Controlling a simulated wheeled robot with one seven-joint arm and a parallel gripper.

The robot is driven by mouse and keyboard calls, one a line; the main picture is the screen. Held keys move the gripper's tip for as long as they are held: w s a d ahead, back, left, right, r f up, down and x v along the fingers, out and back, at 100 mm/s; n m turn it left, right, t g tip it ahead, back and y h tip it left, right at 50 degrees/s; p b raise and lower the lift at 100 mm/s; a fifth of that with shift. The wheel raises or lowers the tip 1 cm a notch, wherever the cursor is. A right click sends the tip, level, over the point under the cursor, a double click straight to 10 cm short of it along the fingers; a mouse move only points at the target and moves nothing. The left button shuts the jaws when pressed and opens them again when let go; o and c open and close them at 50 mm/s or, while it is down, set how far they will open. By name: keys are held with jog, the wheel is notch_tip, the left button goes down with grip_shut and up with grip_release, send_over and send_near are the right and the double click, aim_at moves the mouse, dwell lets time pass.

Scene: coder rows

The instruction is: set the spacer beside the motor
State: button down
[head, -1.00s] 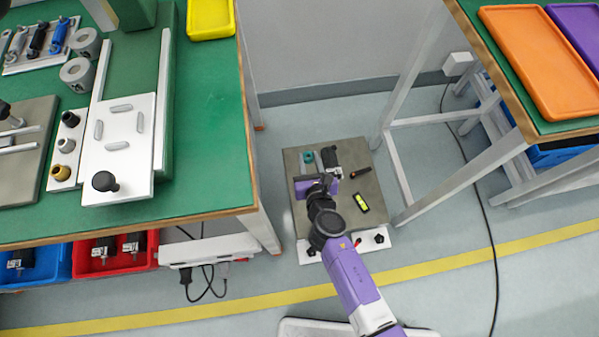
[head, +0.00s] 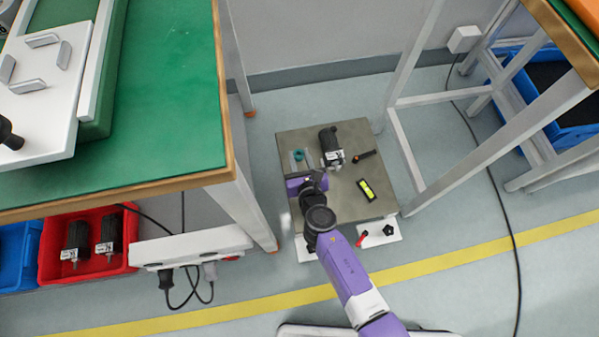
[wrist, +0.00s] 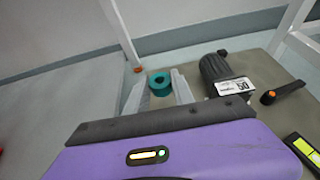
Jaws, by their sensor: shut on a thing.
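The spacer is a teal ring (head: 298,155), held between the pale fingers of my gripper (head: 299,158). In the wrist view the spacer (wrist: 160,83) sits between the fingertips (wrist: 160,88), its hole facing up. I cannot tell whether it touches the plate below or hangs just above it. The motor (head: 331,147) is a black cylinder with a white label, lying on the grey-brown plate to the right of the spacer, with a gap between them. In the wrist view the motor (wrist: 218,70) is right of the right finger.
The low plate (head: 350,195) also carries a black handle with an orange end (head: 364,156) and a yellow-green level (head: 367,190). The green bench (head: 170,110) stands left, with a red bin (head: 90,270) below it. Table legs (head: 405,150) stand close on the right.

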aim_at(299, 169)
notch_tip(299, 169, down, 8)
jog(key=b, duration=0.6)
jog(key=c, duration=1.1)
grip_release()
